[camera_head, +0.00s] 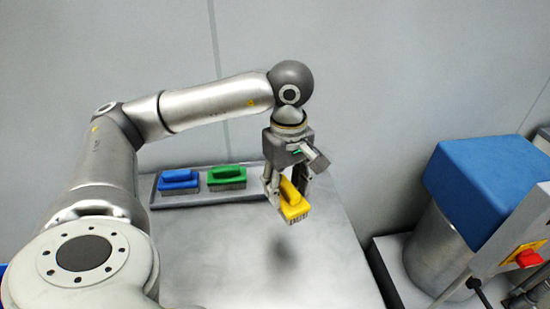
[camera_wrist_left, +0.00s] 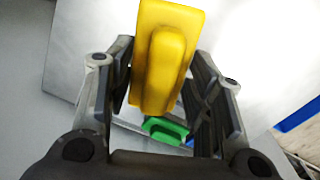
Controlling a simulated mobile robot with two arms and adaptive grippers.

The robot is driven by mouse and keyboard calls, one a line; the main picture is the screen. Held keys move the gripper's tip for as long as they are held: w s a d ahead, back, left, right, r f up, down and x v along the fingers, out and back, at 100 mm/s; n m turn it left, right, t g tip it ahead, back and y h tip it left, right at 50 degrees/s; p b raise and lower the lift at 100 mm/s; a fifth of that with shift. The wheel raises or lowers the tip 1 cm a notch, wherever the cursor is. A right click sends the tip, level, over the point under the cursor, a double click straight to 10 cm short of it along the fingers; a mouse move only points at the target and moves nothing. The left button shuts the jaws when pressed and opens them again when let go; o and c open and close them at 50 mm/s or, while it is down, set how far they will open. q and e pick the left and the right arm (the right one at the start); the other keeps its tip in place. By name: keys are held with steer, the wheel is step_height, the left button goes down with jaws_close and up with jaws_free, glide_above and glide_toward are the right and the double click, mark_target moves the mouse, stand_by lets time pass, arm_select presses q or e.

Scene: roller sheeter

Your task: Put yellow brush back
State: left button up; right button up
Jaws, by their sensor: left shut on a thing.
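The yellow brush (camera_head: 293,202) is held by my left gripper (camera_head: 287,190) above the table, with its bristles pointing down. It casts a shadow on the table below it and is apart from the surface. In the left wrist view the yellow brush (camera_wrist_left: 163,55) sits between the two fingers of my left gripper (camera_wrist_left: 162,85). A grey tray (camera_head: 205,199) lies at the back of the table. Its right part is partly hidden behind my left gripper. My right gripper is not in view.
A blue brush (camera_head: 179,180) and a green brush (camera_head: 227,176) stand in the tray, left of my gripper. The metal table (camera_head: 220,260) is otherwise clear. At the right stands a machine with a blue-topped metal bin (camera_head: 440,255) and a red switch (camera_head: 528,258).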

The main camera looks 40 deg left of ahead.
arm_select(q)
steer(key=a+n, duration=0.2)
steer(key=a+n+b, duration=0.1)
steer(key=n, duration=0.1)
steer(key=a+r+n+b, duration=0.1)
steer(key=a+n, duration=0.1)
steer(key=n, duration=0.1)
steer(key=shift+s+a, duration=0.3)
steer(key=a+r+n+b, duration=0.2)
steer(key=a+n+b, duration=0.1)
steer(key=a+n, duration=0.3)
steer(key=shift+n, duration=0.4)
steer(key=w+f, duration=0.4)
steer(key=w+a+f, duration=0.1)
steer(key=w+f, duration=0.3)
steer(key=w+a+f, duration=0.1)
steer(key=w+f, duration=0.3)
steer(key=shift+a+f, duration=0.15)
steer(key=shift+a, duration=0.1)
steer(key=shift+f, duration=0.25)
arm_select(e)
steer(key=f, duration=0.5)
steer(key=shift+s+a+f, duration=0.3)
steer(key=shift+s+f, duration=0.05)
